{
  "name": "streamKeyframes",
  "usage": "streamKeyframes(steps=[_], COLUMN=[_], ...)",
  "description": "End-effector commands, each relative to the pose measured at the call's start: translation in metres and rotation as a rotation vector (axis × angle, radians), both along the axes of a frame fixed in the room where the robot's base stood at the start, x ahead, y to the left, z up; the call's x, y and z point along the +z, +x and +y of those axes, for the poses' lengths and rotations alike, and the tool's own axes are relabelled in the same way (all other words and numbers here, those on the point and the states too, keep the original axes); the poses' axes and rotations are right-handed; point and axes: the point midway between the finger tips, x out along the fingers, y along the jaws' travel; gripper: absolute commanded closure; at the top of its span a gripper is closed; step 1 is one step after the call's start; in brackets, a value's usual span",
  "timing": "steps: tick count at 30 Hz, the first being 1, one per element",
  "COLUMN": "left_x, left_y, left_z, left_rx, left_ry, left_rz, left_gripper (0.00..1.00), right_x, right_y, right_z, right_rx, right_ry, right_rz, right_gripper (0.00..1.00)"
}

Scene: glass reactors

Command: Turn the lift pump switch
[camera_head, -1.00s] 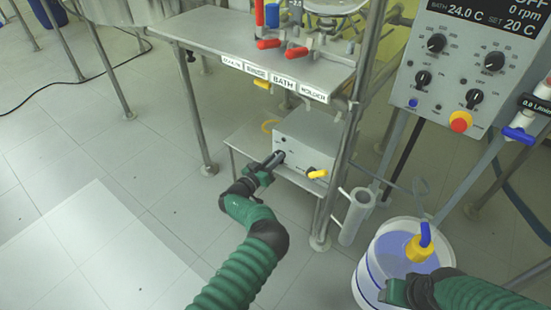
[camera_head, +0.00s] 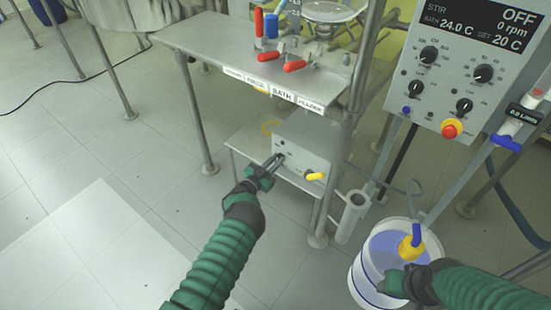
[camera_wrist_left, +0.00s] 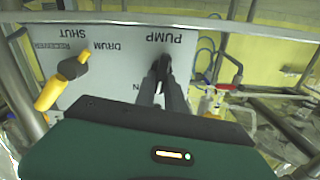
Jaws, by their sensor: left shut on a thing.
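The grey pump box (camera_head: 308,140) sits on the low shelf under the bench. My left gripper (camera_head: 277,160) is at its front face. In the left wrist view, the two fingers (camera_wrist_left: 164,78) are shut on the small dark pump switch (camera_wrist_left: 163,62), below the upside-down word PUMP. The fingers hide much of the switch, so its exact angle is unclear. A yellow valve handle (camera_head: 315,176) is on the same box; it also shows in the left wrist view (camera_wrist_left: 58,82), apart from the gripper. My right gripper (camera_head: 394,286) is by the bucket, its jaws unclear.
A white bucket of bluish liquid (camera_head: 362,270) stands at lower right with a yellow-and-blue fitting (camera_head: 412,243). A stirrer control panel (camera_head: 458,70) reads OFF. A steel bench (camera_head: 215,58) with red-handled valves is above the box.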

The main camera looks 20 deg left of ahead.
Motion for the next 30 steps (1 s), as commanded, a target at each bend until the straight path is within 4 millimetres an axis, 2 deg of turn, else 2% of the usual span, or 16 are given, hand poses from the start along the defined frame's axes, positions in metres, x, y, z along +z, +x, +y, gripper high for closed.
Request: streamKeyframes(steps=[15, 30], left_x=[-0.0022, -0.0036], left_y=[-0.0013, -0.0017], left_z=[-0.0041, -0.0054], left_rx=[0.000, -0.001], left_ry=[0.377, 0.483], left_rz=[-0.136, -0.174], left_gripper=[1.00, 1.00], right_x=[0.0032, 0.0033], right_y=[0.0000, 0.0000], right_z=[0.0000, 0.0000], right_rx=[0.000, 0.000], right_ry=[0.000, 0.000], right_rz=[0.000, 0.000], right_gripper=[0.49, 0.49])
